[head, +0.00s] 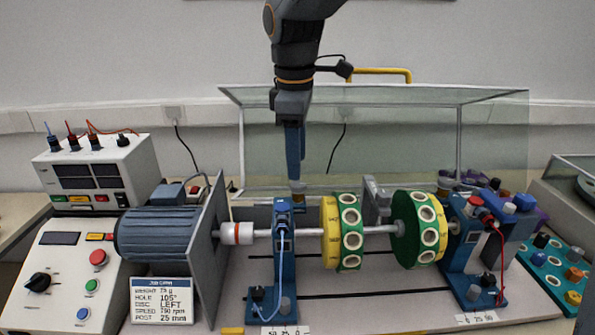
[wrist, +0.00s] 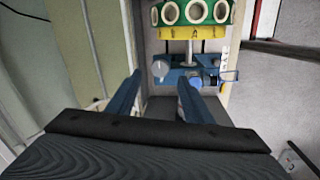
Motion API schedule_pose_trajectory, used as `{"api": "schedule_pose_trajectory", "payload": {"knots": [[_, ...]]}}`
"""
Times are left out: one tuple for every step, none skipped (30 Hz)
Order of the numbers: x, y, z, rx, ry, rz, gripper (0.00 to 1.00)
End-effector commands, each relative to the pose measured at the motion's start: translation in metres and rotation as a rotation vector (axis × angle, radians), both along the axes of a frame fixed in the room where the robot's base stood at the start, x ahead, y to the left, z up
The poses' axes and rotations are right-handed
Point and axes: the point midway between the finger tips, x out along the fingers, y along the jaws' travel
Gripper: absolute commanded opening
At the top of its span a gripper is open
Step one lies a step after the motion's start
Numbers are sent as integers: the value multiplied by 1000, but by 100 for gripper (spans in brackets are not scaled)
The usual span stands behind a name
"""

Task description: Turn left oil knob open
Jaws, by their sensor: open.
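The left bearing stand (head: 283,245) is blue and carries the shaft left of the yellow disc. My gripper (head: 296,180) points straight down just above its top, and the small fitting beneath the tips is mostly hidden in the head view. In the wrist view, a round grey knob (wrist: 160,70) with a pale pointer mark sits at the side of the blue stand (wrist: 190,74). The open fingers of my gripper (wrist: 160,80) stand on either side of the knob in the picture. I cannot tell whether they touch it.
A yellow-green disc (head: 343,232) and a green disc (head: 416,229) sit on the shaft. A clear raised guard (head: 400,140) stands behind. The right bearing stand (head: 465,250), motor (head: 155,232) and control box (head: 68,275) flank the rig. A blue cable hangs on the left stand.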

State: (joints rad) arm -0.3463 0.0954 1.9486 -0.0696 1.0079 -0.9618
Motion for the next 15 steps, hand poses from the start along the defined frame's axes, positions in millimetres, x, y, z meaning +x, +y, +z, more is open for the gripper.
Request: {"api": "schedule_pose_trajectory", "payload": {"knots": [[0, -1, -8, -1, 3, 0, 46], [1, -1, -13, -1, 3, 0, 46], [1, -1, -19, -1, 3, -1, 46], [2, -1, -23, -1, 3, -1, 46], [3, -1, -27, -1, 2, -1, 46], [3, -1, -32, 0, 2, -1, 46], [4, -2, -35, 0, 2, -1, 46], [4, -2, -38, -1, 1, -1, 46], [4, -2, -42, 0, 2, -2, 46], [5, -2, -44, 0, 2, -2, 46], [5, -3, -45, 0, 1, -3, 46], [5, -3, -46, 0, 1, -3, 46], [5, -2, -47, 0, 0, -3, 46], [6, -3, -48, 0, -1, -3, 46], [6, -2, -48, 0, -1, -3, 46]]}}
